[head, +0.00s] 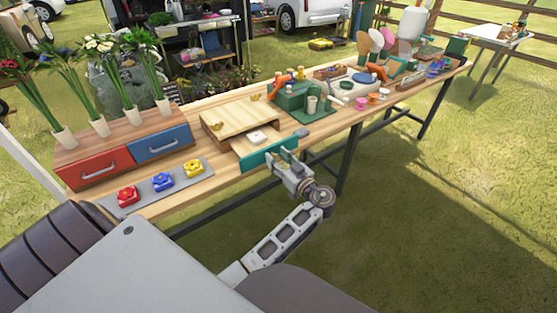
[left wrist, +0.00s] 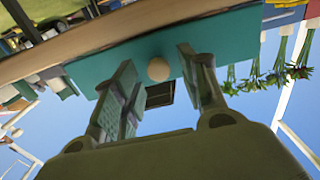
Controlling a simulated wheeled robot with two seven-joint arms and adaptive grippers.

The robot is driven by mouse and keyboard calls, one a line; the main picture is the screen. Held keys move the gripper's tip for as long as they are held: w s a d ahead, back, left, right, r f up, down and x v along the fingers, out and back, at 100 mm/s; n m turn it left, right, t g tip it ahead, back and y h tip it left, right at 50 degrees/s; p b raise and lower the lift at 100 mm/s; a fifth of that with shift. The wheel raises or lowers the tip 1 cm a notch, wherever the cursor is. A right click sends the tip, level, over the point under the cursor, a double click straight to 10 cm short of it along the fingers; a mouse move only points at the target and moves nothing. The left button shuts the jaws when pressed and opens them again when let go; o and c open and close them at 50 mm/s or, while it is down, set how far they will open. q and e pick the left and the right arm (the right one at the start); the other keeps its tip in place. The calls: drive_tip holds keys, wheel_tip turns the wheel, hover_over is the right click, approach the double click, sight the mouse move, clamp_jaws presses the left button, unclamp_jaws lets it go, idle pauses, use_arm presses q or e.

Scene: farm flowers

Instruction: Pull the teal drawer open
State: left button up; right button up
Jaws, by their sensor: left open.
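The teal drawer (head: 256,158) belongs to a low wooden box (head: 240,116) on the long table. It stands partly out, and a small white block (head: 257,137) shows inside it. In the left wrist view the teal front (left wrist: 228,40) fills the upper middle, with a round pale knob (left wrist: 158,69) on it. My left gripper (head: 275,158) is at the front of the drawer. Its fingers (left wrist: 156,62) are open, one on each side of the knob, with gaps visible. In the head view the knob is hidden. My right gripper is not in view.
A red drawer (head: 88,173) and a blue drawer (head: 163,143) sit to the left under flower vases. A grey tray (head: 150,190) holds red, blue and yellow pieces. A green holder (head: 305,105) and other items stand to the right. Open grass lies in front.

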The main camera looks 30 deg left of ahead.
use_arm(q)
wheel_tip(320, 180, up, 10)
drive_tip(key=shift+f, duration=0.15)
idle(0.5)
drive_tip(key=shift+d, duration=0.1)
idle(0.5)
